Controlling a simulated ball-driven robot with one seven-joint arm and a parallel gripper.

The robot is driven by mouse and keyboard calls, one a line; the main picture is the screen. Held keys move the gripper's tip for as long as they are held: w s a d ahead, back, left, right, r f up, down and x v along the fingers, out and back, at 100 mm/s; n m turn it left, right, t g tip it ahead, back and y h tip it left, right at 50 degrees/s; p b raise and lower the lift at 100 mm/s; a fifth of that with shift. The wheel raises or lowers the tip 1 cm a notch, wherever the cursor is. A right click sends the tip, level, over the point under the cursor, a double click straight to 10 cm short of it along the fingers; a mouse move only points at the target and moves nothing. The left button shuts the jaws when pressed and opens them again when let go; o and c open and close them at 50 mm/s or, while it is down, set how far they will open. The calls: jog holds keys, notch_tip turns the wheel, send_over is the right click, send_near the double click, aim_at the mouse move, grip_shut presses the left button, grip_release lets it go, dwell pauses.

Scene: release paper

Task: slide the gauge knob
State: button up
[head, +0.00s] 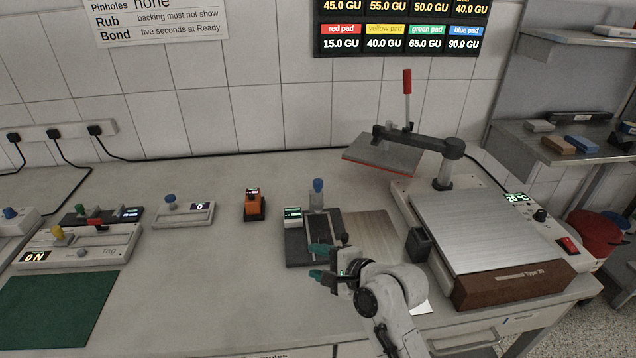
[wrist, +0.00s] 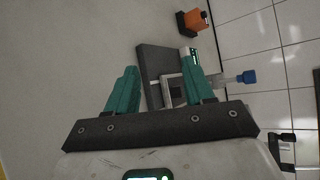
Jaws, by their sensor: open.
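A dark-based device (head: 297,245) with a small lit display (head: 292,216) stands mid-bench. At its back is a grey post with a blue knob (head: 318,185), which shows at right in the wrist view (wrist: 247,76). Further left, a pale box (head: 183,219) has a blue knob (head: 170,198) and a display reading 0. I cannot tell for sure which one is the gauge. My gripper (head: 318,262) is open with teal fingers, over the front of the dark-based device. In the wrist view the device's grey square block (wrist: 174,91) shows between the fingers (wrist: 160,78). Contact cannot be told.
An orange device (head: 254,207) stands left of the dark-based one. A press with a steel plate (head: 485,235) and a raised arm is at right. A wooden board (head: 375,232) lies beside my gripper. Slider boxes (head: 85,250) and a green mat (head: 60,308) are at left. The front-middle bench is clear.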

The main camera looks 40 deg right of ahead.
jog(key=w+d+r+m+t+h, duration=0.1)
jog(key=w+d+r+m+t, duration=0.15)
jog(key=d+m, duration=0.35)
jog(key=m+t+h, duration=0.2)
jog(key=m+h, duration=0.1)
jog(key=m, duration=0.7)
send_near(321, 185)
jog(key=w, duration=0.3)
jog(key=w+d, duration=0.1)
jog(key=w, duration=0.7)
jog(key=shift+w+d, duration=0.15)
jog(key=shift+d, duration=0.1)
grip_shut()
